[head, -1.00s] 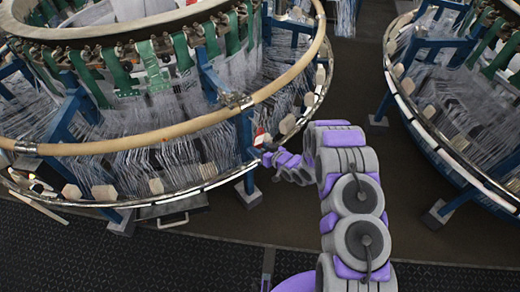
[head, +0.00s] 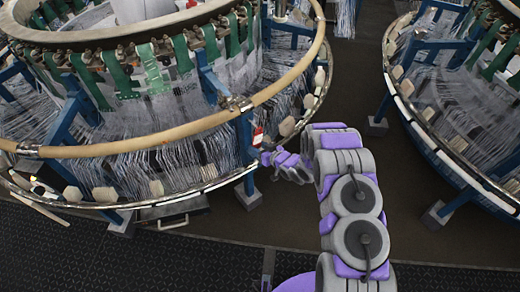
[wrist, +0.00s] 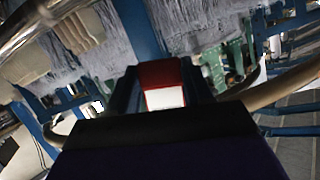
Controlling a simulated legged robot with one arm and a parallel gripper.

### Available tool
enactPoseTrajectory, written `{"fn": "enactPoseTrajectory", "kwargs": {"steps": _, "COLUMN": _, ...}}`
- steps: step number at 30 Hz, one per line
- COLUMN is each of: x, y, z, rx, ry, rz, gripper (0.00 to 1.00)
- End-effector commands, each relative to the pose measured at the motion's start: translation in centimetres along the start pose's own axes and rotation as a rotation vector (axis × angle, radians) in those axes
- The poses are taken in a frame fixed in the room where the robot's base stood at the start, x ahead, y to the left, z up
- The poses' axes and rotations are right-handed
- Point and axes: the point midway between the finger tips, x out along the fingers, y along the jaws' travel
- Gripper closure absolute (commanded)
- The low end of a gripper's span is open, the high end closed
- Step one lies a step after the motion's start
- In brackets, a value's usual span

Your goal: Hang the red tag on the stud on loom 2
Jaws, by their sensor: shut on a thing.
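The red tag (head: 258,136), red with a white part, is in front of a blue upright post (head: 246,140) of the large loom at left in the head view. In the wrist view the tag (wrist: 161,74) sits between the dark fingers of my gripper (wrist: 163,84), its white face towards the camera. My gripper (head: 265,154) is shut on the tag, close to the loom's outer rim. I cannot make out the stud. I cannot tell whether the tag touches the post.
The loom's wooden ring (head: 150,138) and lower metal rim (head: 160,198) curve around the gripper's left side. A second loom (head: 440,150) stands at right. Dark floor (head: 350,90) lies open between the looms.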

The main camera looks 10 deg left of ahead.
Motion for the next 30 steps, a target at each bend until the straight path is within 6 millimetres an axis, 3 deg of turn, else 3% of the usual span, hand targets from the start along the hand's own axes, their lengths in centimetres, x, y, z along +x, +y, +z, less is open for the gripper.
{"fn": "enactPoseTrajectory", "kwargs": {"steps": 23, "x": 0.84, "y": 0.00, "z": 0.49, "rx": 0.004, "ry": -0.007, "rz": -0.001, "gripper": 0.86}}
{"fn": "enactPoseTrajectory", "kwargs": {"steps": 24, "x": 0.84, "y": 0.01, "z": 0.51, "rx": 0.004, "ry": -0.008, "rz": -0.001, "gripper": 0.49}}
{"fn": "enactPoseTrajectory", "kwargs": {"steps": 30, "x": 0.82, "y": 0.02, "z": 0.37, "rx": 0.002, "ry": -0.005, "rz": 0.000, "gripper": 0.30}}
